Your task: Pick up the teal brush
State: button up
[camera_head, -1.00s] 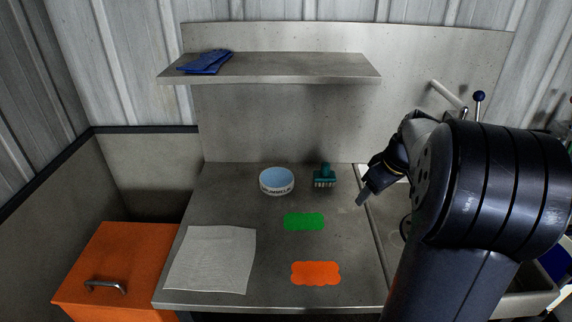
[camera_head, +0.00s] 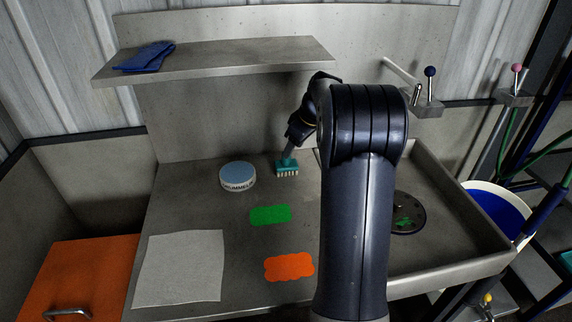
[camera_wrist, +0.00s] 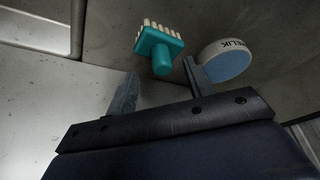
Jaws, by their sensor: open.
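The teal brush (camera_head: 287,169) stands on the steel counter at the back, bristles visible toward the front, just right of a round blue-topped tin. In the wrist view the teal brush (camera_wrist: 159,48) shows its pale bristles and its round handle, which points toward my gripper (camera_wrist: 158,84). My gripper is open, with one finger on each side of the handle's line and the brush head beyond the fingertips. In the head view my gripper (camera_head: 288,157) is at the brush, its tip overlapping the handle. I cannot tell whether a finger touches it.
The tin (camera_head: 238,177) stands close left of the brush; it also shows in the wrist view (camera_wrist: 226,62). Green (camera_head: 270,215) and orange (camera_head: 289,267) flat pieces and a white cloth (camera_head: 180,268) lie in front. A shelf (camera_head: 225,62) overhangs the back. A sink is at right.

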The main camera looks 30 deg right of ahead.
aim_at(286, 162)
jog(key=shift+w+a, duration=0.25)
jog(key=shift+w, duration=0.1)
jog(key=x, duration=0.5)
jog(key=shift+w, duration=0.2)
jog(key=shift+c, duration=0.3)
grip_shut()
